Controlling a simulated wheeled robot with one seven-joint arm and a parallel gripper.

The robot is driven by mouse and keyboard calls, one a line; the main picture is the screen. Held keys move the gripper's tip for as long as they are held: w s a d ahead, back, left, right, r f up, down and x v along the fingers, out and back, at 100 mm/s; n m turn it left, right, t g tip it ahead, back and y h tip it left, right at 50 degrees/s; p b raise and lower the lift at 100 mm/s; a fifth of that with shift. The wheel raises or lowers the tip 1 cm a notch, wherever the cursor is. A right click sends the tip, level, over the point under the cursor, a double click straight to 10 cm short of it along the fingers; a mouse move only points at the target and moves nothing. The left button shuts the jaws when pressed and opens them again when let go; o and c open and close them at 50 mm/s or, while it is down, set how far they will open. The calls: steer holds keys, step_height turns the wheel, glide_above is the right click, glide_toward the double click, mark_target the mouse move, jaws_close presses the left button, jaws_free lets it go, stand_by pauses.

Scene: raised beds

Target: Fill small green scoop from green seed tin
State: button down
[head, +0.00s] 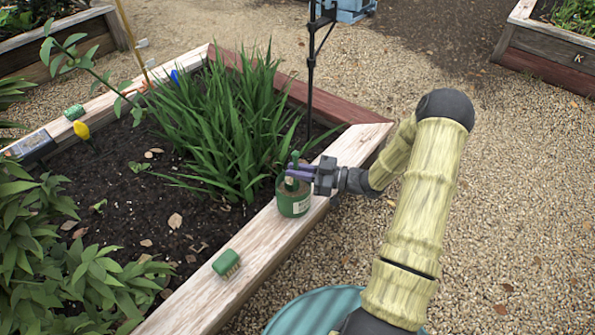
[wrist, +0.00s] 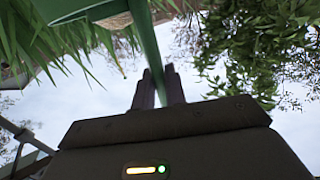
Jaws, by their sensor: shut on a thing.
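The green seed tin (head: 293,200) stands upright on the wooden rim of the raised bed and has a pale label. My gripper (head: 299,173), with purple fingers, is at the tin's top. It is shut on the green scoop (head: 295,156), whose upright handle shows above the fingers. The scoop's bowl is hidden in the head view, so I cannot tell whether it is inside the tin. In the wrist view, the green handle (wrist: 149,45) runs between the fingers (wrist: 158,85). A green form with a tan patch at the top left there is cut off, and I cannot tell what it is.
A green brush (head: 227,263) lies on the same rim (head: 262,240), nearer me. Grassy leaves (head: 235,125) grow close behind the tin. A thin black post (head: 311,70) stands beyond. Small yellow (head: 81,130) and green (head: 74,112) items are at the bed's far left. Gravel lies right.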

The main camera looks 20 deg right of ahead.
mark_target(297, 152)
steer(key=shift+r+p, duration=3.35)
steer(key=shift+r, duration=1.1)
steer(key=shift+f, duration=0.1)
